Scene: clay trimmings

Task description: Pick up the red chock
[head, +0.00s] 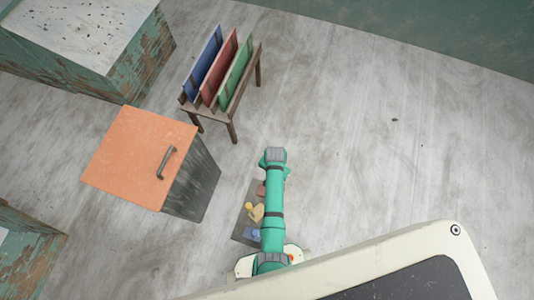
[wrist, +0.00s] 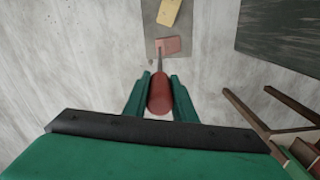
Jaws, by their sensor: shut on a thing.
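The red chock (wrist: 168,46) lies on a narrow grey mat (wrist: 152,32) in the wrist view. In the head view it shows partly behind my arm (head: 261,189). My gripper (wrist: 160,80) is shut on a dark red rounded handle (wrist: 160,98) with a thin grey shaft. The shaft points at the chock and overlaps its left part in the wrist view; I cannot tell whether they touch. The jaws themselves are apart from the chock. In the head view my arm hides much of the mat.
A yellow piece (head: 257,213) and a blue piece (head: 252,234) lie on the mat. An orange-topped bin (head: 135,150) stands left of it. A wooden rack (head: 232,108) holds blue, red and green boards. Floor to the right is mostly clear.

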